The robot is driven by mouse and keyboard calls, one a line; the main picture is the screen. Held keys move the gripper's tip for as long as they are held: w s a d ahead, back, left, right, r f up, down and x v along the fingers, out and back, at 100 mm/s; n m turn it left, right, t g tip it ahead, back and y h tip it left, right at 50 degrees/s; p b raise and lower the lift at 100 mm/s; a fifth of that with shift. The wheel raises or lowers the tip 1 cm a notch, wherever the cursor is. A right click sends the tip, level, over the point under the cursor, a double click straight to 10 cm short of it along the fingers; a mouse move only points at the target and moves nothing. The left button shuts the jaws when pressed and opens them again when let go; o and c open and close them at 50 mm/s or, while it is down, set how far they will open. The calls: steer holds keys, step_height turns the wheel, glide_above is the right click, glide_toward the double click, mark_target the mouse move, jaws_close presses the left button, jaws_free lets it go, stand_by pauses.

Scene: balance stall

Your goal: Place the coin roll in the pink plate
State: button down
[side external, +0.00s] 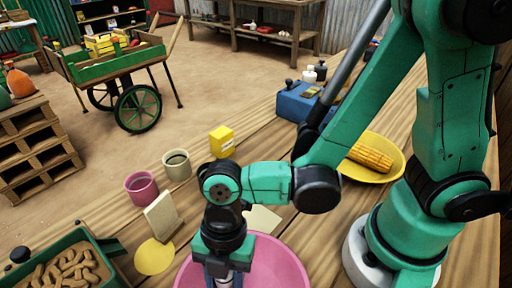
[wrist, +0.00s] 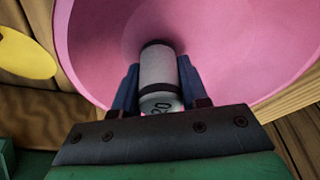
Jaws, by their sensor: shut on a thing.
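The pink plate (side external: 285,262) is a wide, round dish on the wooden table at the bottom of the side view, below my gripper (side external: 225,268). In the wrist view the pink plate (wrist: 235,40) fills most of the upper picture. The coin roll (wrist: 158,72) is a pale cylinder with dark bands and a printed number. My gripper (wrist: 158,92) is shut on the coin roll, with a blue finger on each side of it. The roll is over the inside of the plate; I cannot tell whether it touches the bottom. In the side view the arm hides most of the roll.
A yellow plate (side external: 397,158) with corn lies right. A flat yellow disc (side external: 155,257), a pale upright block (side external: 162,216), a pink cup (side external: 141,187), a beige cup (side external: 177,164) and a yellow box (side external: 221,141) stand left. A green tray (side external: 98,258) of peanuts is lower left.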

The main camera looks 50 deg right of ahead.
steer(key=shift+c, duration=2.3)
jaws_free()
steer(key=shift+f, duration=0.1)
steer(key=v, duration=1.2)
steer(key=w+d+m+t+h, duration=0.1)
steer(key=w+d+m+t, duration=0.2)
steer(key=d+m, duration=0.5)
steer(key=w+d+r+m+t+h, duration=0.1)
steer(key=w+d+m+t, duration=0.2)
steer(key=m, duration=1.2)
steer(key=d+t, duration=0.2)
steer(key=d, duration=0.3)
steer(key=shift+d+r+m+t+h, duration=0.2)
steer(key=shift+d+m+t+h, duration=0.1)
steer(key=shift+m+t+h, duration=0.1)
steer(key=shift+w, duration=0.1)
